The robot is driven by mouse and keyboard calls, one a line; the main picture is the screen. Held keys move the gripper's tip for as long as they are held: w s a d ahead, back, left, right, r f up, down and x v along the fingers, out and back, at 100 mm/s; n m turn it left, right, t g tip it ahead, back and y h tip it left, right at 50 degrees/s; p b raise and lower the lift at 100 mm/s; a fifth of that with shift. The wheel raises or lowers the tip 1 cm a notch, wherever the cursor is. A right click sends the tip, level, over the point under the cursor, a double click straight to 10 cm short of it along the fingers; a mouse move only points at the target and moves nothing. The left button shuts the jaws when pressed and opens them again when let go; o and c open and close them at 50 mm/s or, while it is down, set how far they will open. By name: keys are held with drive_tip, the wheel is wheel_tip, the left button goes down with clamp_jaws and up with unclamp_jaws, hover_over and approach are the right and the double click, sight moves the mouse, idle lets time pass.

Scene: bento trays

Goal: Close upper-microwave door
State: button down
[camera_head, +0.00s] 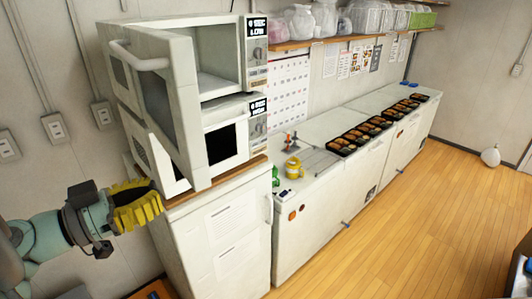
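The upper microwave (215,42) stands stacked on the lower microwave (240,146) on a white cabinet. Its door (160,95) hangs open, swung out from the left side toward the camera. The cavity at its right is exposed and looks empty. The door's curved handle (138,58) is on the face turned left. My gripper (150,204), with yellow fingers, is at the lower left, below and left of the door's lower edge. It looks close to the door in the picture, but I cannot tell whether they touch. Its finger gap does not show clearly.
The white cabinet (225,225) stands under the microwaves. A long white counter (318,160) runs right, with several black bento trays (368,131) and a yellow item (293,167). A shelf (300,43) with bags is above.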

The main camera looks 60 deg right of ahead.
drive_tip(key=p+x, duration=0.5)
drive_tip(key=x, duration=0.1)
drive_tip(key=shift+d+f+b, duration=0.1)
drive_tip(key=shift+b, duration=0.2)
